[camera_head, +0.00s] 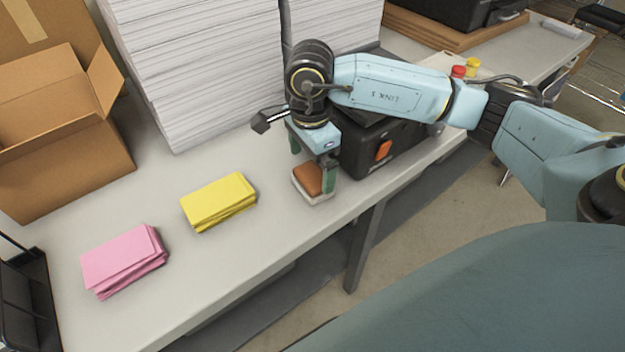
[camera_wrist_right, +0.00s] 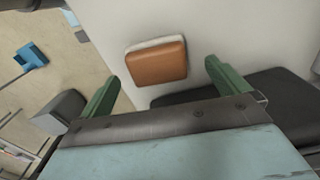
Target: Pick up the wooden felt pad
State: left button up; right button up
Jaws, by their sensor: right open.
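The wooden felt pad (camera_head: 309,180) is a small brown block with a pale layer beneath it, lying on the table in front of the black case. It also shows in the right wrist view (camera_wrist_right: 157,63), just beyond the fingertips and between their lines. My right gripper (camera_head: 311,172) is open above the pad, its green fingers on either side of it. In the right wrist view the gripper (camera_wrist_right: 160,78) is empty. Whether the fingers touch the pad I cannot tell. My left gripper is not in view.
The black case (camera_head: 368,150) with an orange latch stands right beside the pad. Yellow paper (camera_head: 218,200) and pink paper (camera_head: 124,261) stacks lie to the left. Tall white paper stacks (camera_head: 200,60) and an open cardboard box (camera_head: 60,140) stand behind. The table's front edge is close.

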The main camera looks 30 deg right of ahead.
aim_at(312, 174)
jog(key=f, duration=0.4)
jog(key=shift+s+d+f, duration=0.1)
jog(key=shift+s+f, duration=0.1)
jog(key=shift+f, duration=0.15)
jog(key=c, duration=1)
